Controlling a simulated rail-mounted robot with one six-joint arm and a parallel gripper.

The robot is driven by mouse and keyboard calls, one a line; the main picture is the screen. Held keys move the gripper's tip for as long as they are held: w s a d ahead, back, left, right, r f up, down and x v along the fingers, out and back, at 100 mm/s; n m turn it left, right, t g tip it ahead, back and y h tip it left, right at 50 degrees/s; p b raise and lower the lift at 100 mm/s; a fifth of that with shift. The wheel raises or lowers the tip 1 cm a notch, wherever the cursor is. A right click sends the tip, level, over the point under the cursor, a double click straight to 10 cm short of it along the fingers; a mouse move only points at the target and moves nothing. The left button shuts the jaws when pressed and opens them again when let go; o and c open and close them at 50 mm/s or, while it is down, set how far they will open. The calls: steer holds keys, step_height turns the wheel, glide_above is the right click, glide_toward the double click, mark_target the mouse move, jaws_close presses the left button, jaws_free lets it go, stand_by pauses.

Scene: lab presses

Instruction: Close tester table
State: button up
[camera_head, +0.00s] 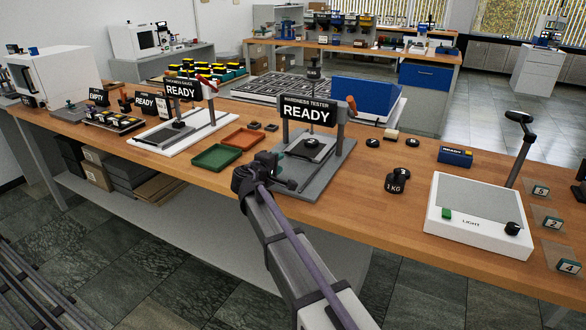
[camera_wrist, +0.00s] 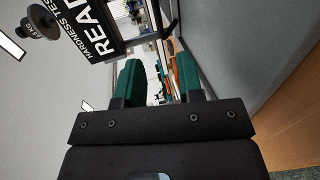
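The hardness tester (camera_head: 335,165) stands mid-bench in the head view, with a grey base, an upright frame and a black sign reading "HARDNESS TESTER READY" (camera_head: 309,112). Its small table (camera_head: 312,148) carries a dark square piece and sits below the sign. My gripper (camera_head: 283,180) is at the front left of the tester base; I cannot tell whether it touches it. In the wrist view the tester sign (camera_wrist: 92,28) appears turned sideways, upper left. My gripper's two green fingers (camera_wrist: 160,82) are apart, with nothing seen held between them. The tester table is not clear there.
Green (camera_head: 216,156) and orange (camera_head: 245,138) trays lie left of the tester. A 1 KG weight (camera_head: 397,180) and a white light box (camera_head: 478,215) stand to its right. A second READY station (camera_head: 181,90) is further left. Wood between tester and light box is mostly clear.

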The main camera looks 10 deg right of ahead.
mark_target(292, 154)
steer(key=b+x, duration=0.2)
steer(key=x, duration=0.8)
steer(key=shift+w+d, duration=0.25)
steer(key=shift+d, duration=0.05)
jaws_close()
